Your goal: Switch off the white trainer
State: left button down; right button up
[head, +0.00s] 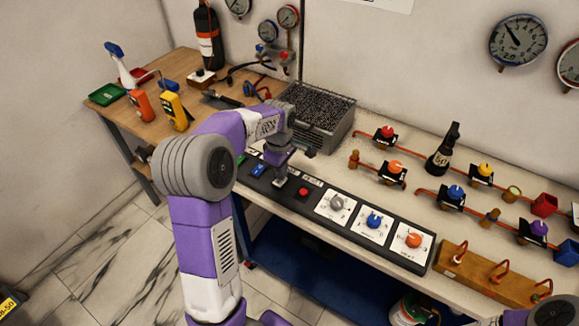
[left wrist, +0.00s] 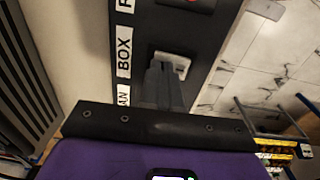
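The black control panel (head: 322,184) runs along the front edge of the bench. My left gripper (head: 280,181) points down over it, between the blue switches (head: 258,170) and the red button (head: 303,192). In the left wrist view my left gripper (left wrist: 163,70) has its fingers together, with nothing seen between them. Their tips are at a white switch (left wrist: 183,64) beside the label "BOX" and partly cover it. I cannot tell whether they touch it or which way it is set. In the head view my gripper hides this switch. My right gripper is out of view.
Grey (head: 337,202), blue (head: 375,219) and orange-red (head: 413,239) knobs sit further right on the panel. A mesh-topped metal box (head: 322,108) stands behind my left gripper.

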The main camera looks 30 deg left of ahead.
aim_at(278, 181)
pick_arm(q)
jog(key=shift+s+d+f, duration=0.1)
jog(key=shift+s+f, duration=0.35)
jog(key=shift+s, duration=0.6)
jog(key=shift+r, duration=0.2)
jog(key=shift+r+p, duration=0.3)
notch_tip(278, 181, up, 4)
jog(key=p, duration=0.3)
jog(key=shift+w+f, duration=0.1)
notch_tip(278, 181, up, 10)
jog(key=p, duration=0.3)
